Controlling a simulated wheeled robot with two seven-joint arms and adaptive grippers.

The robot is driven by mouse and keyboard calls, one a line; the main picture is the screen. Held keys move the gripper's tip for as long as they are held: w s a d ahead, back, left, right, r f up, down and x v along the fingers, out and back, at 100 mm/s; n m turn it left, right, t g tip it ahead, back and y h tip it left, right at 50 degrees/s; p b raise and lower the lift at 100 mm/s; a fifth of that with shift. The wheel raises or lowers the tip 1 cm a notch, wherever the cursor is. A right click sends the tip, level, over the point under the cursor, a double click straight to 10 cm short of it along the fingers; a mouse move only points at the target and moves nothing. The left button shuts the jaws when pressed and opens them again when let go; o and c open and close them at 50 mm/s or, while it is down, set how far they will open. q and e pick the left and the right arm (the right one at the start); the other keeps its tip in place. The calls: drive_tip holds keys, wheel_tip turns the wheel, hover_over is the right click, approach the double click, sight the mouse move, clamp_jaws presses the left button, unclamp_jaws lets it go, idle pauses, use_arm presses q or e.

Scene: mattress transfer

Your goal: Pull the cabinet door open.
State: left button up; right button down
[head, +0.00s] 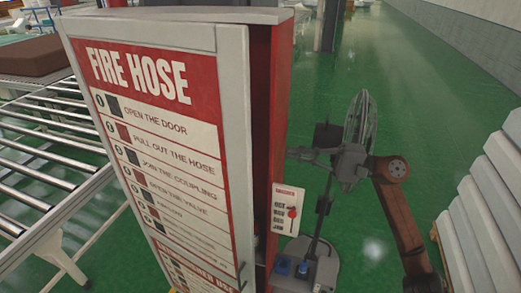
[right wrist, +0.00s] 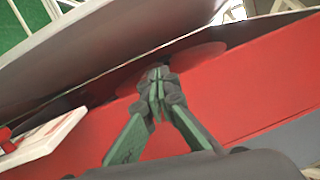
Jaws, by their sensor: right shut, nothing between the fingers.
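The cabinet (head: 281,90) is red with a pale top and stands upright in the middle of the head view. Its door (head: 170,165) has a grey frame and a "FIRE HOSE" instruction sign. The door is ajar, with a dark gap along its right edge. My right gripper (head: 292,155) comes in from the right and reaches the cabinet's red side near that gap. In the right wrist view the right gripper (right wrist: 157,80) is shut and empty, fingertips close to the red surface beside the pale panel; contact is unclear. My left gripper is out of view.
A white tag (head: 287,210) hangs on the cabinet's side. A pedestal fan (head: 360,115) stands right of the cabinet. A roller conveyor (head: 45,150) is at the left, and stacked pale mattresses (head: 490,210) at the right. Green floor (head: 430,80) is clear behind.

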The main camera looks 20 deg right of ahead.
drive_tip(key=w+a+n+g+p, duration=0.1)
drive_tip(key=w+a+n+p, duration=0.1)
drive_tip(key=a+p, duration=0.3)
drive_tip(key=w+a, duration=0.1)
drive_tip(key=a, duration=0.3)
drive_tip(key=shift+w+h, duration=0.2)
drive_tip(key=shift+h, duration=0.1)
drive_tip(key=shift+a, duration=0.15)
